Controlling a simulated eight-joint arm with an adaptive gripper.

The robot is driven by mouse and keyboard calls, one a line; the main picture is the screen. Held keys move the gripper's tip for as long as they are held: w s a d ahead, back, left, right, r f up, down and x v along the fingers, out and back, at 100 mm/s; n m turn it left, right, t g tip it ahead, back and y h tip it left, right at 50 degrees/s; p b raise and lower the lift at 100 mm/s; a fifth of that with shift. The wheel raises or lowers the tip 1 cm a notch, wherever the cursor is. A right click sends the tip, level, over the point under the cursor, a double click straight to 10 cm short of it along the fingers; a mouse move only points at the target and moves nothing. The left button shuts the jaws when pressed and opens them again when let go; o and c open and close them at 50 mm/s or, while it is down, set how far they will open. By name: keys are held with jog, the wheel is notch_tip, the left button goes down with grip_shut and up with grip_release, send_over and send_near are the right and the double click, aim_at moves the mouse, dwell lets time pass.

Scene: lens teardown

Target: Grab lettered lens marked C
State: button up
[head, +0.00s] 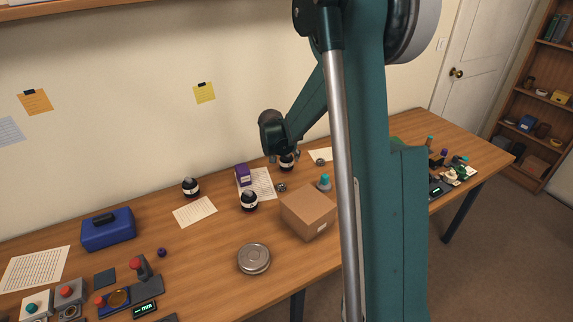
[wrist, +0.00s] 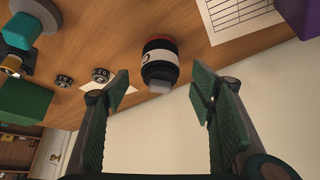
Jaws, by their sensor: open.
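A black lens with a white band (wrist: 160,64) and a reddish rim stands on the wooden table in the wrist view. Part of a dark round letter shows at the band's left edge, but I cannot read it surely. My gripper (wrist: 160,88) is open and empty, its green-padded fingers apart, with the lens beyond the gap between them. In the head view my gripper (head: 285,153) is at this lens (head: 287,164), partly covering it. Two similar lenses, one at the left (head: 191,187) and one in the middle (head: 249,202), stand apart from it; their letters are too small to read.
A purple box (head: 242,174) and a paper sheet (head: 262,184) lie left of my gripper. A cardboard box (head: 308,212) stands in front. Two small dark rings (wrist: 100,75) lie near the lens. A round metal tin (head: 254,258) is nearer the front edge.

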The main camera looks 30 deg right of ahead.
aim_at(286, 158)
jog(key=shift+b+x, duration=0.85)
jog(key=shift+x, duration=1.75)
jog(key=c, duration=1.3)
